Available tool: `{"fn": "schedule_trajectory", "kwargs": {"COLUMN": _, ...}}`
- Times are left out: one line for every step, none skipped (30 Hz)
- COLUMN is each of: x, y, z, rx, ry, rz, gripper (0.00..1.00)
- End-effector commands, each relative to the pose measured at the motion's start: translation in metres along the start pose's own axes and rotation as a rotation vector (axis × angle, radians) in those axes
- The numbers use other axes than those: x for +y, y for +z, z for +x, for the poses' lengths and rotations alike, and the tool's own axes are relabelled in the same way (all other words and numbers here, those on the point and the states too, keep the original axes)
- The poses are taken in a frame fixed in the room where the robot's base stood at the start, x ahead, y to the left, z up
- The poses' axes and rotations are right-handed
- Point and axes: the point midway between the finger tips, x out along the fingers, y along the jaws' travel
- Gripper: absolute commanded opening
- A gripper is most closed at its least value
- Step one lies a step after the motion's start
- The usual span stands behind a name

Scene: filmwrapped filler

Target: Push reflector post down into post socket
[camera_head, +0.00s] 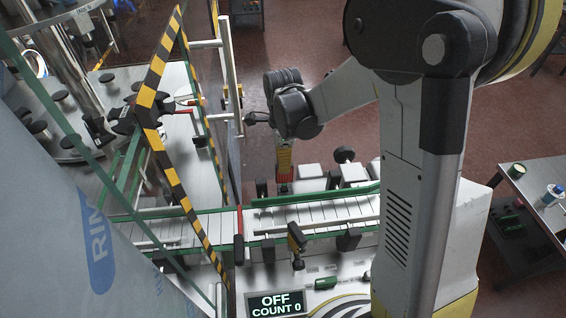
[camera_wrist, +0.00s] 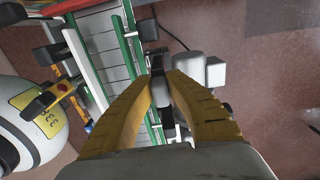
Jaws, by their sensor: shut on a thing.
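My gripper (camera_head: 284,160) points down at the far side of the conveyor, its yellow fingers partly hidden by the wrist above. In the wrist view the two yellow fingers (camera_wrist: 161,76) are closed around a narrow grey and dark piece, which I take to be the reflector post (camera_wrist: 161,92). In the head view a small red part (camera_head: 285,173) shows just under the fingertips, close to a dark block at the far rail. The post socket cannot be made out clearly. I cannot tell how far the post sits in it.
The conveyor (camera_head: 325,212) with green rails runs in front of my gripper. White blocks (camera_wrist: 215,72) are close right of the fingers. A striped guard frame (camera_head: 167,60) stands at left.

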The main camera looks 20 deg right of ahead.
Motion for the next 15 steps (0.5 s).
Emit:
{"fn": "schedule_trajectory", "kwargs": {"x": 0.0000, "y": 0.0000, "z": 0.0008, "rx": 0.000, "ry": 0.000, "rz": 0.000, "gripper": 0.00}}
{"fn": "schedule_trajectory", "kwargs": {"x": 0.0000, "y": 0.0000, "z": 0.0011, "rx": 0.000, "ry": 0.000, "rz": 0.000, "gripper": 0.00}}
{"fn": "schedule_trajectory", "kwargs": {"x": 0.0000, "y": 0.0000, "z": 0.0013, "rx": 0.000, "ry": 0.000, "rz": 0.000, "gripper": 0.00}}
{"fn": "schedule_trajectory", "kwargs": {"x": 0.0000, "y": 0.0000, "z": 0.0014, "rx": 0.000, "ry": 0.000, "rz": 0.000, "gripper": 0.00}}
{"fn": "schedule_trajectory", "kwargs": {"x": 0.0001, "y": 0.0000, "z": 0.0014, "rx": 0.000, "ry": 0.000, "rz": 0.000, "gripper": 0.00}}
{"fn": "schedule_trajectory", "kwargs": {"x": 0.0001, "y": 0.0000, "z": 0.0014, "rx": 0.000, "ry": 0.000, "rz": 0.000, "gripper": 0.00}}
{"fn": "schedule_trajectory", "kwargs": {"x": 0.0001, "y": 0.0000, "z": 0.0014, "rx": 0.000, "ry": 0.000, "rz": 0.000, "gripper": 0.00}}
{"fn": "schedule_trajectory", "kwargs": {"x": 0.0001, "y": 0.0000, "z": 0.0013, "rx": 0.000, "ry": 0.000, "rz": 0.000, "gripper": 0.00}}
{"fn": "schedule_trajectory", "kwargs": {"x": 0.0001, "y": 0.0000, "z": 0.0013, "rx": 0.000, "ry": 0.000, "rz": 0.000, "gripper": 0.00}}
{"fn": "schedule_trajectory", "kwargs": {"x": 0.0001, "y": 0.0000, "z": 0.0013, "rx": 0.000, "ry": 0.000, "rz": 0.000, "gripper": 0.00}}
{"fn": "schedule_trajectory", "kwargs": {"x": 0.0001, "y": 0.0000, "z": 0.0013, "rx": 0.000, "ry": 0.000, "rz": 0.000, "gripper": 0.00}}
{"fn": "schedule_trajectory", "kwargs": {"x": 0.0001, "y": 0.0000, "z": 0.0013, "rx": 0.000, "ry": 0.000, "rz": 0.000, "gripper": 0.22}}
{"fn": "schedule_trajectory", "kwargs": {"x": 0.0001, "y": 0.0000, "z": 0.0013, "rx": 0.000, "ry": 0.000, "rz": 0.000, "gripper": 0.31}}
{"fn": "schedule_trajectory", "kwargs": {"x": 0.0001, "y": 0.0000, "z": 0.0013, "rx": 0.000, "ry": 0.000, "rz": 0.000, "gripper": 0.39}}
{"fn": "schedule_trajectory", "kwargs": {"x": 0.0001, "y": 0.0000, "z": 0.0013, "rx": 0.000, "ry": 0.000, "rz": 0.000, "gripper": 0.39}}
